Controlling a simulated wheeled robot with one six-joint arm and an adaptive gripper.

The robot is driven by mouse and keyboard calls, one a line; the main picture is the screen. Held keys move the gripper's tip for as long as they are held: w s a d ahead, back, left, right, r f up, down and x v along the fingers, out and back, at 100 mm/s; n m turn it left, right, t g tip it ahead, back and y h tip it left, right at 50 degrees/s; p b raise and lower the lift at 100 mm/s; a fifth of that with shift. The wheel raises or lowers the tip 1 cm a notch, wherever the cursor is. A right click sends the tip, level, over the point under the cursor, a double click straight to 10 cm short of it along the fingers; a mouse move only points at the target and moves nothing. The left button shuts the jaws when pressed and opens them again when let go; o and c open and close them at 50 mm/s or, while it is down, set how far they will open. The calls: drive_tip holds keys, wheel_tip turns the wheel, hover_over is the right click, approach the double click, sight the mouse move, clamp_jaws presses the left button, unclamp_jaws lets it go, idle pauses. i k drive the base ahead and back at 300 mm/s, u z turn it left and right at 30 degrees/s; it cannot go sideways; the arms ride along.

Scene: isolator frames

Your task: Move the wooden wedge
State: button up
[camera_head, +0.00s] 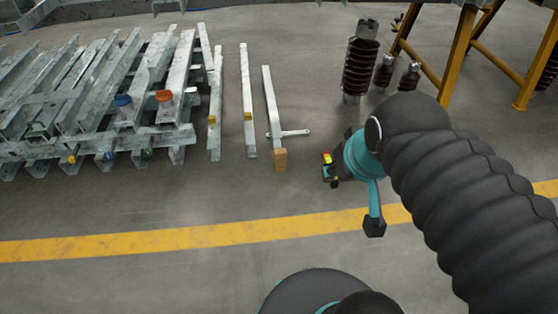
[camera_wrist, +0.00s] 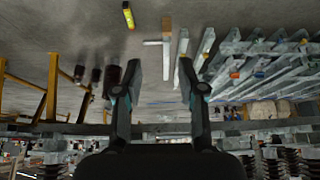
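The wooden wedge (camera_head: 280,159) is a small tan block on the floor, at the near end of a pale metal bar. It also shows near the top of the upside-down wrist view (camera_wrist: 167,23). My gripper (camera_wrist: 160,68) is open there, with its two dark fingers apart and nothing between them. In the head view my gripper (camera_head: 340,160) is to the right of the wedge and apart from it. Its fingers are partly hidden by my own teal and black wrist.
Galvanized frames (camera_head: 95,95) fill the left, with loose metal bars (camera_head: 248,100) beside them. Brown insulators (camera_head: 360,65) and a yellow stand (camera_head: 452,62) are behind. A yellow-and-black object (camera_wrist: 128,15) lies near the wedge. Floor around the yellow line (camera_head: 190,239) is clear.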

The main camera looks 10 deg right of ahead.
sight(279, 155)
drive_tip(key=u, duration=0.35)
drive_tip(key=k, duration=0.4)
drive_tip(key=u, duration=1.2)
drive_tip(key=i, duration=1)
drive_tip(key=z, duration=1.1)
drive_tip(key=i, duration=0.55)
drive_tip(key=z, duration=0.5)
